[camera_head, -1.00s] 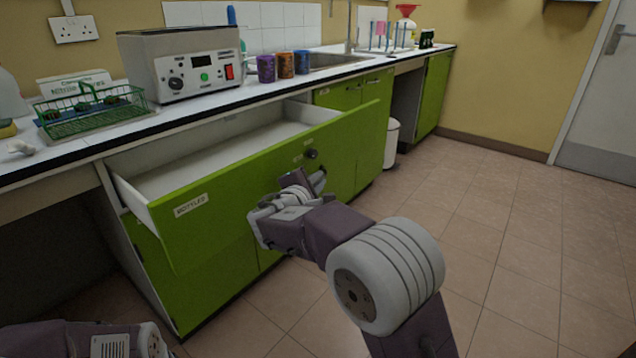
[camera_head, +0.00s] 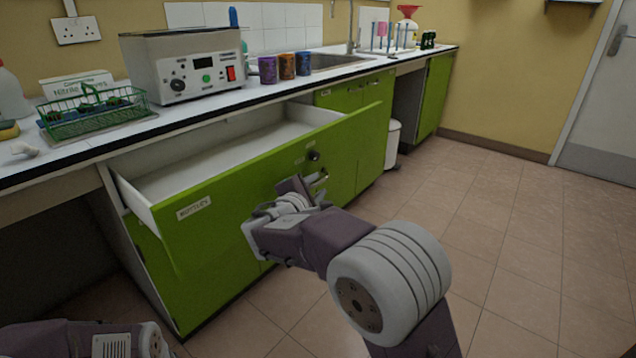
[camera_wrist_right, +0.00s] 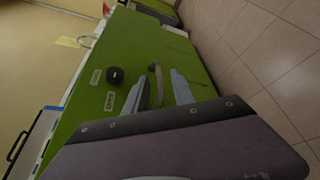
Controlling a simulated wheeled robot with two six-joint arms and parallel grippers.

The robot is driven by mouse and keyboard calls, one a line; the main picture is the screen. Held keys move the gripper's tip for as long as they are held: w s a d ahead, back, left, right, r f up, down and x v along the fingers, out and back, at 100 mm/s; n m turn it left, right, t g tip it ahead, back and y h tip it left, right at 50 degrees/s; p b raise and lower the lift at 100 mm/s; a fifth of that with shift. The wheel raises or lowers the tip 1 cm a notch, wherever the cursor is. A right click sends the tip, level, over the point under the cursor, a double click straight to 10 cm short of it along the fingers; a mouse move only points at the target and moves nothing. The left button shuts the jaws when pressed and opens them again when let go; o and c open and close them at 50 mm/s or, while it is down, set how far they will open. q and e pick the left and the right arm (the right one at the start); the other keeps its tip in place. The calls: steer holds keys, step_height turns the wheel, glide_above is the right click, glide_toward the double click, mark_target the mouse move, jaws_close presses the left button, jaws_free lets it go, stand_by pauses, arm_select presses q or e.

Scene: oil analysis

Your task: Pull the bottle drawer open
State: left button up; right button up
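The green bottle drawer (camera_head: 225,205), labelled "BOTTLES", stands pulled out from under the counter; its pale inside shows and looks empty. A small metal handle (camera_head: 320,179) is on the right part of its front, below a black knob (camera_head: 313,156). My right gripper (camera_head: 306,190) is in front of the handle. In the right wrist view the two fingers (camera_wrist_right: 162,90) are apart and the handle (camera_wrist_right: 158,82) shows between them, with no clear contact. My left arm shows only at the bottom left; its gripper fingers are out of view.
The counter above carries a green wire basket (camera_head: 95,112), a grey instrument (camera_head: 185,70) and several coloured cups (camera_head: 286,66). A white bin (camera_head: 392,145) stands beyond the cabinet. The tiled floor (camera_head: 500,220) at right is clear.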

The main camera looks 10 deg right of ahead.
steer(key=p+v, duration=0.2)
steer(key=v, duration=0.5)
